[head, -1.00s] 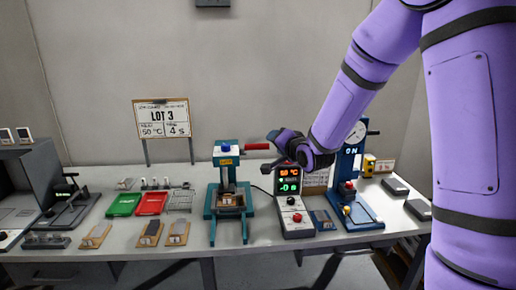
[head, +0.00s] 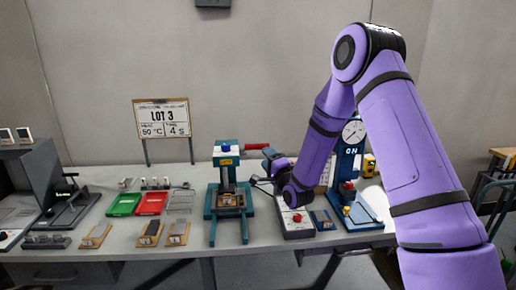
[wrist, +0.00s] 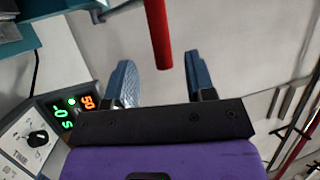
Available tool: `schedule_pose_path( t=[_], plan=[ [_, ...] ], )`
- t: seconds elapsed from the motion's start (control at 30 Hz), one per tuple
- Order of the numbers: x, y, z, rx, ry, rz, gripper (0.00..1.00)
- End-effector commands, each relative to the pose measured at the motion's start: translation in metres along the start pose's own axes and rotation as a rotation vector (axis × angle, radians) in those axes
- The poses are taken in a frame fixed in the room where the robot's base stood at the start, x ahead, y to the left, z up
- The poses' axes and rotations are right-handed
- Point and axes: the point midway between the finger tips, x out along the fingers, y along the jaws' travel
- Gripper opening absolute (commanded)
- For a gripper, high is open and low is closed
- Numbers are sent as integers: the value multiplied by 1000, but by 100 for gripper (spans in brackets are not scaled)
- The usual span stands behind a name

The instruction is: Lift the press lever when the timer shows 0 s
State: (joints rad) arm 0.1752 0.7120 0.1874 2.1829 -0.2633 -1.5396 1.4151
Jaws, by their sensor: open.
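The teal press (head: 228,185) stands mid-bench, with a blue knob on top. Its red lever (head: 256,146) sticks out to the right, about level. My gripper (head: 261,167) is open just right of the press, close to the lever's tip and slightly below it. In the wrist view the red lever (wrist: 159,35) comes down from the top, its end showing between the two fingertips of my gripper (wrist: 161,78). I see no contact. The timer box (wrist: 38,140) reads "-0 s" in green and 50 in orange; in the head view my gripper hides its display.
A blue dial gauge stand (head: 350,170) is right of the timer box (head: 294,220). Green (head: 125,204) and red trays (head: 151,203) and wooden-based samples (head: 150,234) lie left of the press. A LOT 3 sign (head: 163,118) stands behind, reading 50 °C and 4 s.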

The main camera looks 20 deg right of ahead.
Motion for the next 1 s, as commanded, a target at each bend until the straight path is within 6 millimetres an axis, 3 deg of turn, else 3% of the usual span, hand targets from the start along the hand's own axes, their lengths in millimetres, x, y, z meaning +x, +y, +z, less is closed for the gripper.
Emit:
schedule_pose_path(
  t=[0.2, 0.4, 0.83, 1.0],
  plan=[
    [39, 0, 1, -2, -1, 0, 50],
    [63, 0, 0, -1, 0, 0, 50],
    [72, 0, 0, -1, 0, 2, 50],
    [72, 0, 0, -2, 0, 2, 13]
  ],
)
